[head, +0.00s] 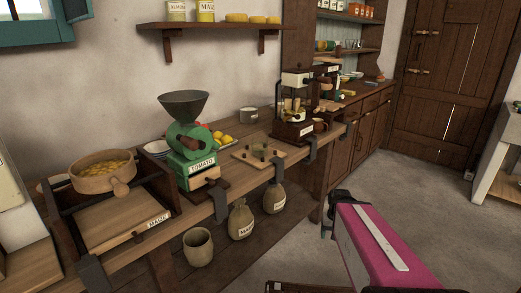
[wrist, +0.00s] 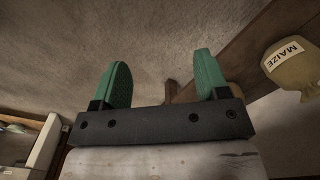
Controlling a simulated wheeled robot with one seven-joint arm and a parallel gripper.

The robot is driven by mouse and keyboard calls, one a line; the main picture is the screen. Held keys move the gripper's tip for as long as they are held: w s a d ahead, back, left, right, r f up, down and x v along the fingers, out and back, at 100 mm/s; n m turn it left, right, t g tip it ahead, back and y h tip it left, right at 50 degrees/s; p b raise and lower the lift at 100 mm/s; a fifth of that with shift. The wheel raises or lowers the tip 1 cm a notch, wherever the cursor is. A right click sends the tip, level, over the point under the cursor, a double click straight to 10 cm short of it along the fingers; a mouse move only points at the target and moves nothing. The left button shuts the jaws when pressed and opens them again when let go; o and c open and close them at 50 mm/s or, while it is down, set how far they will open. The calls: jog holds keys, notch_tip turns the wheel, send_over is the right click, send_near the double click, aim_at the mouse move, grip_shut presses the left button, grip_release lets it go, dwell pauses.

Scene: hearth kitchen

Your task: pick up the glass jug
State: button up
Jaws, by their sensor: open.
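I cannot make out a glass jug for certain in either view. Some small clear glassware (head: 353,44) stands on the back shelf, too small to tell its kind. My gripper (wrist: 163,82) is open and empty in the wrist view, its two green fingers apart over bare floor. In the head view, my pink arm reaches in at the lower right, and most of the gripper is hidden behind it.
The wooden workbench (head: 232,172) holds a green tomato mill (head: 190,140), a sieve (head: 103,172) and a brown press (head: 293,110). The floor (head: 400,190) to the right is clear.

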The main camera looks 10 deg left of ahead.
jog(key=o, duration=0.6)
jog(key=shift+w+a+r, duration=0.1)
jog(key=shift+w, duration=0.05)
jog(key=m+t+y, duration=0.3)
jog(key=m+y, duration=1)
jog(key=m, duration=0.8)
send_near(264, 140)
jog(key=s+r, duration=0.2)
jog(key=s, duration=0.1)
jog(key=shift+n, duration=0.3)
jog(key=shift+s+f+x, duration=0.15)
jog(key=shift+x, duration=2.25)
jog(key=shift+s+f+x, duration=0.1)
jog(key=shift+x, duration=2.35)
